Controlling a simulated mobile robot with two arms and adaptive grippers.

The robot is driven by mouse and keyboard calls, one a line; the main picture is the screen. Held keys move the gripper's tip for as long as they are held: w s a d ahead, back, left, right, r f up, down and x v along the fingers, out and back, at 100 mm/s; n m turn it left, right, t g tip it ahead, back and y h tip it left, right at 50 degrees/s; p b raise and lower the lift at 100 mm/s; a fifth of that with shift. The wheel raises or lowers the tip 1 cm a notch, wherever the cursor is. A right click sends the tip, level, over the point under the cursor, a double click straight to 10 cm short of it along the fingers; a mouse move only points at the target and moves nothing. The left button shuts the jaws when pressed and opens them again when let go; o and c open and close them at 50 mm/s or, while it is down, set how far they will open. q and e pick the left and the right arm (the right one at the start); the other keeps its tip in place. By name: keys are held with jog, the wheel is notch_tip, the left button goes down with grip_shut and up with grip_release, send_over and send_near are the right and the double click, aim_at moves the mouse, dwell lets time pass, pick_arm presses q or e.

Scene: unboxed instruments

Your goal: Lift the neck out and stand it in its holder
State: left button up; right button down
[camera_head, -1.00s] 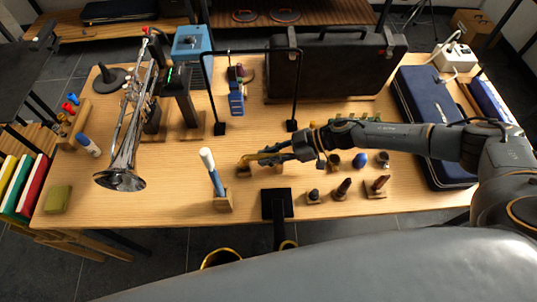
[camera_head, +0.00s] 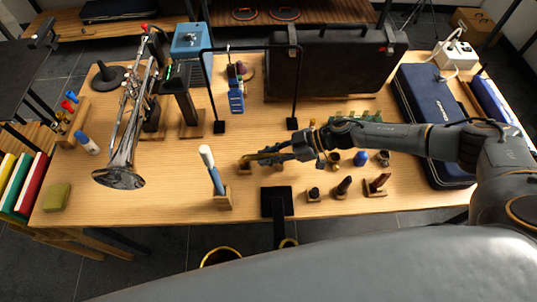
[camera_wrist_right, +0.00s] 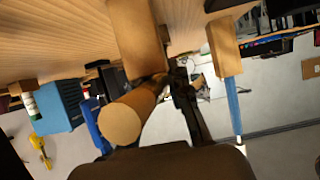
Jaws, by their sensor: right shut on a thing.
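The neck (camera_head: 264,156) is a short curved brass-coloured piece near the middle of the table. It lies roughly level at a small wooden block (camera_head: 246,168); whether it touches the block is unclear. My right gripper (camera_head: 284,152) reaches in from the right and is shut on the neck. In the right wrist view a tan cylindrical end (camera_wrist_right: 121,122), seemingly the neck's cork, shows close beside a dark finger (camera_wrist_right: 187,100), in front of a wooden block (camera_wrist_right: 137,35). I cannot tell which block is the neck's holder. My left gripper is not in view.
Several mouthpieces on small blocks (camera_head: 343,187) stand to the right. A trumpet (camera_head: 128,130) stands at left; a black frame (camera_head: 297,85) and dark case (camera_head: 335,72) are behind.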

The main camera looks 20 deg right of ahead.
jog(key=c, duration=1.2)
grip_release()
jog(key=shift+o, duration=0.2)
jog(key=shift+d, duration=0.15)
jog(key=v, duration=1.1)
jog(key=shift+d+r, duration=0.3)
jog(key=shift+r, duration=0.05)
